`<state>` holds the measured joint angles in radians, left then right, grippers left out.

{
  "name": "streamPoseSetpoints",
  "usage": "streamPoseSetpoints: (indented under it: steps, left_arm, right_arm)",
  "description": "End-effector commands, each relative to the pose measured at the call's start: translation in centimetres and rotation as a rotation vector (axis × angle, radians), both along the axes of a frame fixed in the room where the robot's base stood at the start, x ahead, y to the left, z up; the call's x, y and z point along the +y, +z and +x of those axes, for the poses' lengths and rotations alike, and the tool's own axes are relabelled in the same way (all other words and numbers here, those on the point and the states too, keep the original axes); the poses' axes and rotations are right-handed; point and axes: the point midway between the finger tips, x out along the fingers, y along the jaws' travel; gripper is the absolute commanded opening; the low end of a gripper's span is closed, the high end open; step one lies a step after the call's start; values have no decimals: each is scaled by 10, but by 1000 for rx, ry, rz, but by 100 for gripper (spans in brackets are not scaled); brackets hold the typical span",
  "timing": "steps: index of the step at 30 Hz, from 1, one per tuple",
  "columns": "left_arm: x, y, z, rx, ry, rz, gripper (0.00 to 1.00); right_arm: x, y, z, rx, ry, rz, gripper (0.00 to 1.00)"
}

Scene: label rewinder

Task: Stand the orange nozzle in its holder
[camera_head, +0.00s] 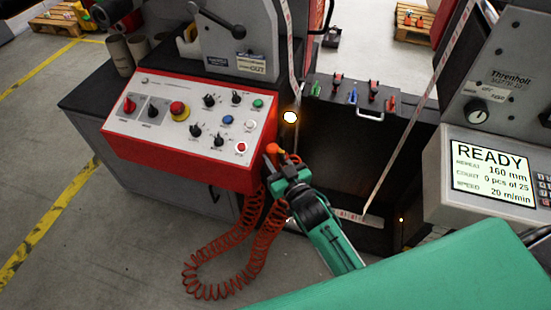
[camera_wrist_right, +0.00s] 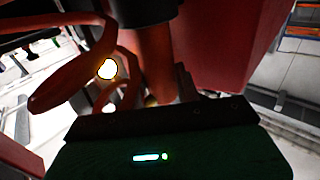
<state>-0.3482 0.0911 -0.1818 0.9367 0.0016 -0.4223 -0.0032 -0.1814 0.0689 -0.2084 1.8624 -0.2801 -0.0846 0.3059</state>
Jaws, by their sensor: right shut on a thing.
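The orange nozzle (camera_head: 274,148) is at the right end of the red control box, at the tip of my right gripper (camera_head: 275,160). The gripper is shut on it. In the right wrist view an orange-red body (camera_wrist_right: 155,65) rises from the jaws toward a dark round part (camera_wrist_right: 135,14). I cannot tell whether the nozzle touches that part. A red coiled hose (camera_head: 215,285) hangs in a loop below the box. It also seems to show as a blurred band in the right wrist view (camera_wrist_right: 70,82). I cannot make out the holder clearly. My left gripper is not in view.
The red control box (camera_head: 190,165) with its knobs stands left of the gripper. A dark recess with a tool rack (camera_head: 350,90) lies behind it. A white label web (camera_head: 405,130) crosses the recess. A display panel (camera_head: 490,175) stands at the right.

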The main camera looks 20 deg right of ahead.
Motion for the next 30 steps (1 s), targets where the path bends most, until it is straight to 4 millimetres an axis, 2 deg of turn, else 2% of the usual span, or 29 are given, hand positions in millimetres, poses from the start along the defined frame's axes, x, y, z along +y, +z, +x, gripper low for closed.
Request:
streamPoseSetpoints:
  steps: [1, 2, 3, 13, 16, 22, 30]
  left_arm:
    - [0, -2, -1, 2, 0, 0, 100]
    - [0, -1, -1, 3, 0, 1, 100]
    - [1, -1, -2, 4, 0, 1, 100]
    - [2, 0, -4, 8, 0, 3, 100]
    - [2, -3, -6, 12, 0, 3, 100]
    - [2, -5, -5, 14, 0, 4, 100]
    - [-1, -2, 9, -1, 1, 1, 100]
  right_arm:
    - [0, -2, 0, -1, 0, 0, 0]
    - [0, -2, 0, 1, 0, 0, 37]
    - [0, -2, 0, 1, 0, 0, 42]
    - [0, 2, 0, 0, 0, 0, 42]
    - [-2, -1, -8, 2, 0, 1, 42]
    - [-8, -2, -39, 4, -1, 1, 42]
    - [-17, -3, -86, 3, 0, -1, 42]
